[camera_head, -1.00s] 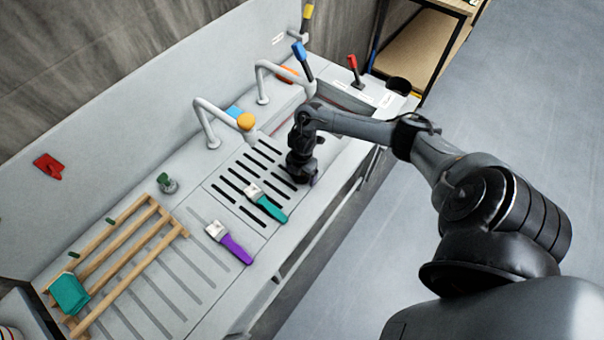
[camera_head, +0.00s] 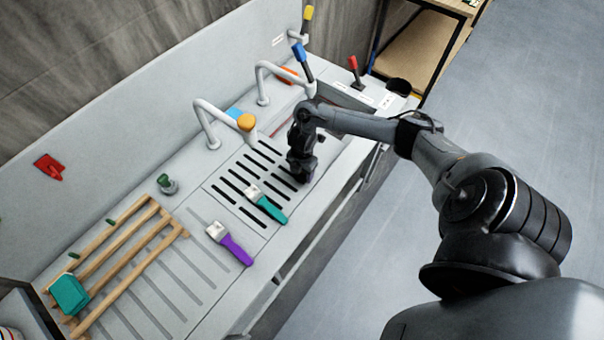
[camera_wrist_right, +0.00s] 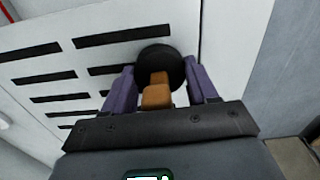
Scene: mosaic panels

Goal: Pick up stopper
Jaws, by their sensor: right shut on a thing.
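The stopper (camera_wrist_right: 158,93) shows in the right wrist view as a black round disc with an orange-brown grip. My right gripper (camera_wrist_right: 160,86) has its purple fingers on either side of the grip and is shut on it. In the head view, my right gripper (camera_head: 301,172) points down over the right part of the slotted drainer; the stopper is hidden there. Whether the stopper touches the surface is hard to tell. My left gripper is not in view.
A teal brush (camera_head: 266,204) and a purple brush (camera_head: 231,243) lie left of the gripper. Two white taps (camera_head: 207,122) stand behind. A wooden rack (camera_head: 121,262) with a teal cloth-like item (camera_head: 69,292) is at left. The counter's front edge is close by.

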